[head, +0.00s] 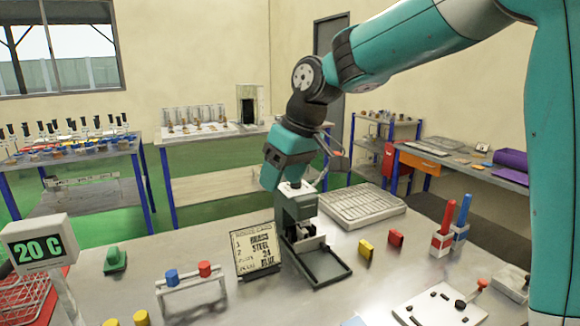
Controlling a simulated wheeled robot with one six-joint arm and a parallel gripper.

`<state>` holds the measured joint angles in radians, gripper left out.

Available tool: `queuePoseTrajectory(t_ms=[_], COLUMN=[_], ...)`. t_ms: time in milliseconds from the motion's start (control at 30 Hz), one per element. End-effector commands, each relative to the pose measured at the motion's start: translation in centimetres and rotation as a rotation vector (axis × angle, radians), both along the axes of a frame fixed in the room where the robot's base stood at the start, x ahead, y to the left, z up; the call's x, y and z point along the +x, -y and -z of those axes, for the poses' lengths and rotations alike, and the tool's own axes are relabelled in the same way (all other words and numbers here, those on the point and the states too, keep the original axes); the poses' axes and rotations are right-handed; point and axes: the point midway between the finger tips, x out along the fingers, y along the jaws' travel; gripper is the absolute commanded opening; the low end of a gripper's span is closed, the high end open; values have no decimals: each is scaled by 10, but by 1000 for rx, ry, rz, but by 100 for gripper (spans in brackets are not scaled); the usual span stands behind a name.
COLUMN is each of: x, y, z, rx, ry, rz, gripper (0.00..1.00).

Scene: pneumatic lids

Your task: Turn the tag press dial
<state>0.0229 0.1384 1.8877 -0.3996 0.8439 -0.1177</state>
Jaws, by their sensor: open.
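What looks like the tag press (297,208) stands upright on the grey table, with a grey-green body and a dark open frame at its foot. My gripper (298,184) is at the top of the press, pointing down from my teal arm. Its jaws are open. The dial cannot be made out clearly; the top of the press is partly hidden by my gripper. I cannot tell whether the jaws touch it.
A ribbed tray (362,206) lies behind the press. Yellow (366,249) and red (396,238) blocks stand to its right. A white rack (192,292) with blue and red caps is at front left. My arm spans the upper right.

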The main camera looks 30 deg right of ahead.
Motion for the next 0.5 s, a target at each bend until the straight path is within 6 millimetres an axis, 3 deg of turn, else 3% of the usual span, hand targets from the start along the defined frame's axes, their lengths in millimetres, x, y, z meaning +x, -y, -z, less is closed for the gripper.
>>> queuePoseTrajectory(t_ms=[33, 100, 200, 333, 500], x=[37, 76, 115, 142, 154], y=[28, 62, 106, 144, 158], z=[-18, -29, -39, -44, -39], rx=[-17, -40, -68, -93, -103], ry=[19, 48, 80, 104, 112], rz=[44, 91, 143, 185, 200], gripper=[60, 60, 60, 60, 60])
